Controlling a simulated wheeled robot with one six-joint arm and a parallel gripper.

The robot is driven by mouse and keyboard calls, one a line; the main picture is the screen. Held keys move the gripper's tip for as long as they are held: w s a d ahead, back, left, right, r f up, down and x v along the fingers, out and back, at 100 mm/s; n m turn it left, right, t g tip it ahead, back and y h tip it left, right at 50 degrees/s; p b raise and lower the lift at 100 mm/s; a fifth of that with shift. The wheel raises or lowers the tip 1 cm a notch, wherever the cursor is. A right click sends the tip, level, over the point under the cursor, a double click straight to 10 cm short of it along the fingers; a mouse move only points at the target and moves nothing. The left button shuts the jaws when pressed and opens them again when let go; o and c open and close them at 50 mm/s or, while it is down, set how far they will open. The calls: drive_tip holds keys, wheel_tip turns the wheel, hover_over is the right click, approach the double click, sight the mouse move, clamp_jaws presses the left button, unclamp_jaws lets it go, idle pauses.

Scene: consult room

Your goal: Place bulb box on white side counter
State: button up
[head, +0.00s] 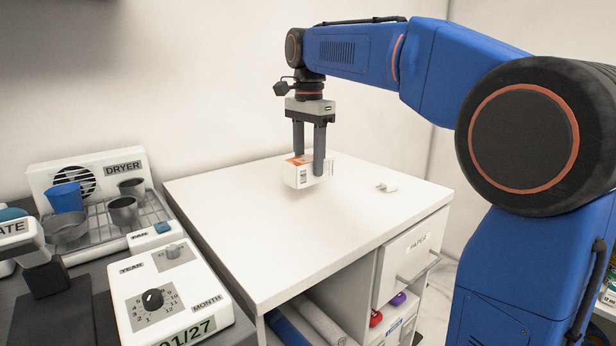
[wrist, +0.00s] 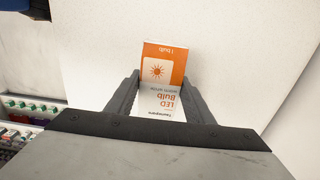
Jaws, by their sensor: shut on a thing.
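The bulb box (head: 302,176) is a small white and orange carton, held between the two fingers of my gripper (head: 309,168) in the head view.
A small white object (head: 387,186) lies on the counter to the right of the box. A dryer rack (head: 95,235) with cups and a date dial unit (head: 165,296) stand at the left. A drawer (head: 405,262) is at the counter's front. The counter's front left top is clear.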

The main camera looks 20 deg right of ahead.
sight(309, 176)
drive_tip(key=shift+f, duration=2.15)
drive_tip(key=shift+f, duration=0.1)
drive_tip(key=o, duration=1)
wheel_tip(309, 176, up, 12)
drive_tip(key=shift+r, duration=0.15)
